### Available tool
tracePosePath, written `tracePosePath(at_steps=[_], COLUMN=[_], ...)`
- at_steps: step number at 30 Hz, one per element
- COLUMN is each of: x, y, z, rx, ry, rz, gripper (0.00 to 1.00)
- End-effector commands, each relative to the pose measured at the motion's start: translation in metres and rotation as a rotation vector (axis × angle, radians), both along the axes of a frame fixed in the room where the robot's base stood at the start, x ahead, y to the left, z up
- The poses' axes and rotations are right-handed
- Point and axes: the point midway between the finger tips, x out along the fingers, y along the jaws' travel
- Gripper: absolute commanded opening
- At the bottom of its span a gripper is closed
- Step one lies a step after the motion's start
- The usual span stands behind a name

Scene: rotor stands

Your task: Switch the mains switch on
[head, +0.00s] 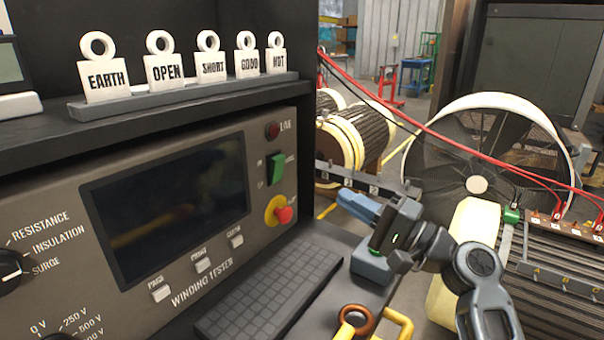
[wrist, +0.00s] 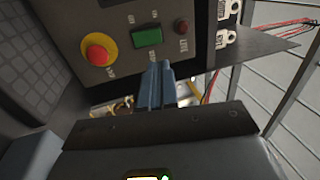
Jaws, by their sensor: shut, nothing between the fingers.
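The mains switch is most likely the green rocker (head: 276,167) on the front of the winding tester (head: 60,210). It sits between a red lamp (head: 272,131) above and a red button on a yellow collar (head: 280,211) below. The green rocker also shows in the wrist view (wrist: 147,36), just beyond my fingertips. My gripper (head: 345,194) has its blue fingers together with nothing between them, to the right of the panel and pointing towards it. The fingers (wrist: 160,68) look apart from the rocker. I cannot tell whether the rocker is on or off; the dark screen (head: 170,210) shows no reading.
A shelf (head: 190,95) with several white tags overhangs the panel. A keyboard (head: 270,295) lies below it, with a brown ring (head: 354,320) and a yellow handle near my arm. Red cables, a large fan (head: 477,184) and wound rotors stand to the right.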

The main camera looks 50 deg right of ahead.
Motion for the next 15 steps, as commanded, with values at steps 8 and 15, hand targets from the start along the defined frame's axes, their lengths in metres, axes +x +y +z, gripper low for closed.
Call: tracePosePath(at_steps=[8,15], x=[0.034,0.081], y=[0.002,0.003], z=[0.011,0.022], rx=[0.0,-0.001], ry=[-0.002,-0.001], rz=[0.003,0.003], gripper=[0.0,0.0])
